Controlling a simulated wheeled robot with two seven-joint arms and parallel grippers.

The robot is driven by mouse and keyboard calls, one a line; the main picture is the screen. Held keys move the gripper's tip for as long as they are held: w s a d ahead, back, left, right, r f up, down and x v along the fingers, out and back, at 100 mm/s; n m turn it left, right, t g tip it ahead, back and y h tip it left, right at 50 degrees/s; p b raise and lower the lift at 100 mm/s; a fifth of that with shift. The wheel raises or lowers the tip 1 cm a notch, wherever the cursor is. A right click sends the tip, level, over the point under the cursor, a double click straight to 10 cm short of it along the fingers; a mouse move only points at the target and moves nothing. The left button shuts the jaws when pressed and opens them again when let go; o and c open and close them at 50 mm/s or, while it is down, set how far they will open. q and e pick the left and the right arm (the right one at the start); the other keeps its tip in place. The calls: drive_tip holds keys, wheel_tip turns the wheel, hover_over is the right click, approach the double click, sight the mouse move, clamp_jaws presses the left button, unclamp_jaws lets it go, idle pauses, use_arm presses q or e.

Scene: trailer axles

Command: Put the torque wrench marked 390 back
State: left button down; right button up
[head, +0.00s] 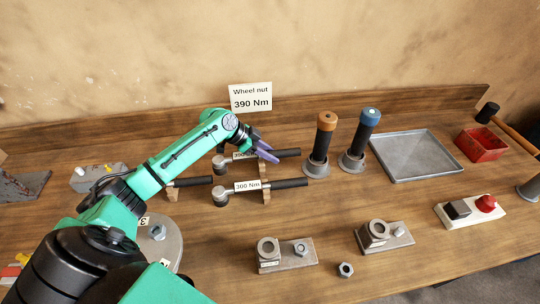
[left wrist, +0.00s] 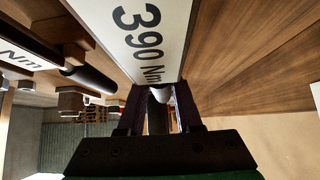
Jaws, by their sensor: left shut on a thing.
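The torque wrench marked 390 (head: 287,153) has a black handle and a white label, which my left gripper partly covers in the head view. Its label reads 390 Nm large and close in the left wrist view (left wrist: 150,38). My left gripper (head: 266,151) is shut on this wrench, its purple fingers around the shaft; it also shows in the left wrist view (left wrist: 158,108). The wrench lies level, behind the wrench marked 300 Nm (head: 290,183), at the wooden rests (head: 265,170). I cannot tell whether it touches them. My right gripper is not in view.
A sign reading "Wheel nut 390 Nm" (head: 251,97) stands at the back. Another black wrench handle (head: 190,182) lies to the left. Two upright tools, orange-topped (head: 325,135) and blue-topped (head: 362,135), stand close on the right. A grey tray (head: 415,155) lies beyond them.

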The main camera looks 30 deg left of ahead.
sight(243, 155)
use_arm(q)
wheel_tip(243, 155, down, 2)
drive_tip(key=shift+f, duration=0.1)
drive_tip(key=c, duration=0.6)
unclamp_jaws()
drive_tip(key=shift+s, duration=0.1)
drive_tip(key=shift+s+a+r, duration=0.1)
drive_tip(key=shift+a+r, duration=0.15)
drive_tip(key=b+v, duration=0.3)
drive_tip(key=v, duration=0.8)
drive_tip(key=shift+s, duration=0.15)
drive_tip(key=shift+r, duration=0.1)
